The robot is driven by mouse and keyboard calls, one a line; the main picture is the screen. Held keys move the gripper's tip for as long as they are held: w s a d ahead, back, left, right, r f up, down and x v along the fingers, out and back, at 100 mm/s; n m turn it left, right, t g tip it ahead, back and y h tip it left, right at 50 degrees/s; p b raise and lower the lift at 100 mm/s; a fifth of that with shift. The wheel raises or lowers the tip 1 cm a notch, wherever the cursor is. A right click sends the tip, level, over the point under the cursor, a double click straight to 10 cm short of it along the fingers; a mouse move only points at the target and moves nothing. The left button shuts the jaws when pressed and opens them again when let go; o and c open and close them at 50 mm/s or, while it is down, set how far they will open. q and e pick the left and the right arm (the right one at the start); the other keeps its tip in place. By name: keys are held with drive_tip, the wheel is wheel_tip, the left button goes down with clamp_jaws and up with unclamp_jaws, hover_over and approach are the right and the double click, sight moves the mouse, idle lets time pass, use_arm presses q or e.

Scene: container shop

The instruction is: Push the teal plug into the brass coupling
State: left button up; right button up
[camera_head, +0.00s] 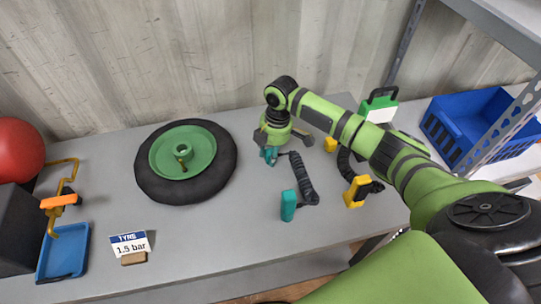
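A teal handle-like piece (288,205) stands on the grey table at the near end of a ribbed black hose (303,180). A smaller teal piece (268,155) is at the hose's far end, right below my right gripper (272,146). My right gripper points down there, with dark finger parts to either side. Whether its fingertips touch or hold the small teal piece is too small to tell. A small brass-coloured piece (182,163) shows in the green hub of the black-tyred wheel (150,185), left of the gripper. My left gripper is not in view.
A yellow piece (355,190) with a black hose lies right of the teal handle. A green-and-white case (380,104) and a blue bin (465,120) are at the back right. A "TYRE 1.5 bar" sign (130,243) and a blue tray (64,252) are front left. The table's front middle is clear.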

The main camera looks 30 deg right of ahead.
sight(269, 151)
drive_tip(key=shift+r, duration=0.45)
wheel_tip(269, 151, up, 3)
drive_tip(key=shift+w+f+b, duration=0.1)
drive_tip(key=shift+b, duration=0.4)
drive_tip(key=s+d+r, duration=0.2)
drive_tip(key=s, duration=0.1)
drive_tip(key=s+d+r+b, duration=0.1)
drive_tip(key=s+d+r, duration=0.1)
drive_tip(key=s+r, duration=0.1)
drive_tip(key=s+d+r, duration=0.2)
drive_tip(key=s, duration=0.2)
drive_tip(key=shift+s+r, duration=0.15)
